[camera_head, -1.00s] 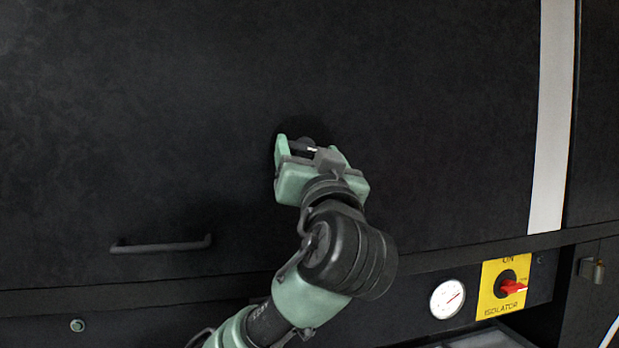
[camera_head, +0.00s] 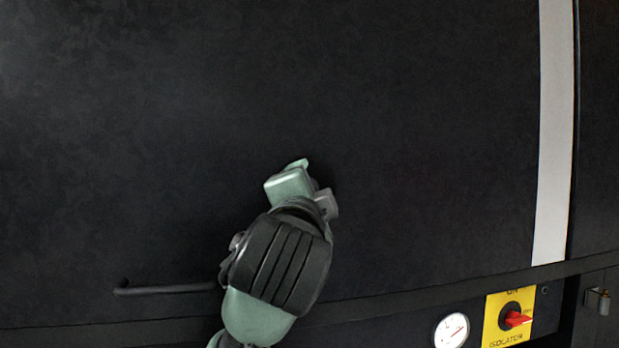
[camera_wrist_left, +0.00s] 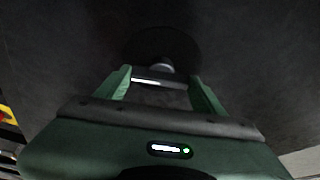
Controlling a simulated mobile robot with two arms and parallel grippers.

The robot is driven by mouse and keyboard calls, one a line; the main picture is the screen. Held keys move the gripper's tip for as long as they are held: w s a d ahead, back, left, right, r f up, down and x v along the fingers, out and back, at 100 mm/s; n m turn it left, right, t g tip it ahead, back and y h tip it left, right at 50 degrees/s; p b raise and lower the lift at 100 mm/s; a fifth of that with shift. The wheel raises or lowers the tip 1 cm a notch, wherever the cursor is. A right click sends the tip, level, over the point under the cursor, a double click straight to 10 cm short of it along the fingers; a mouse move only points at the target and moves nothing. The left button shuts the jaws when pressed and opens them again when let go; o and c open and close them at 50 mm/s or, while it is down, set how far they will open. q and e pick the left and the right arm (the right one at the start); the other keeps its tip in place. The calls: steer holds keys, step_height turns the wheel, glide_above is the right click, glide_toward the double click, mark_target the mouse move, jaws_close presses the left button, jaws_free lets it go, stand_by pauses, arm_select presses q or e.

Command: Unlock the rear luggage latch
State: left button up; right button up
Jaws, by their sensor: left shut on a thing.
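The rear luggage latch shows in the left wrist view as a dark round plate (camera_wrist_left: 158,42) with a small grey knob-like grip (camera_wrist_left: 160,68) in front of it, set in the large black panel (camera_head: 420,130). My left gripper (camera_wrist_left: 158,80) is shut on the latch's grip, with its green fingers on either side. In the head view my left gripper (camera_head: 302,172) is turned against the panel, and its body hides the latch. My right gripper is not in view.
A dark bar handle (camera_head: 165,289) sits on the panel at the lower left, partly behind my arm. At the lower right are a yellow isolator plate (camera_head: 493,325) with a red switch (camera_head: 517,319), a round white gauge (camera_head: 451,332) and a small padlock-like fitting (camera_head: 598,298).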

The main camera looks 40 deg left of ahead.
arm_select(q)
steer(key=shift+r+m+g+h+p, duration=0.1)
steer(key=shift+m+g+h+p, duration=0.25)
steer(key=shift+m+p, duration=0.85)
steer(key=shift+m+g+h+p, duration=0.35)
steer(key=shift+m+p, duration=0.7)
steer(key=shift+m, duration=0.15)
steer(key=o, duration=1.4)
steer(key=shift+d, duration=0.1)
steer(key=shift+c, duration=0.2)
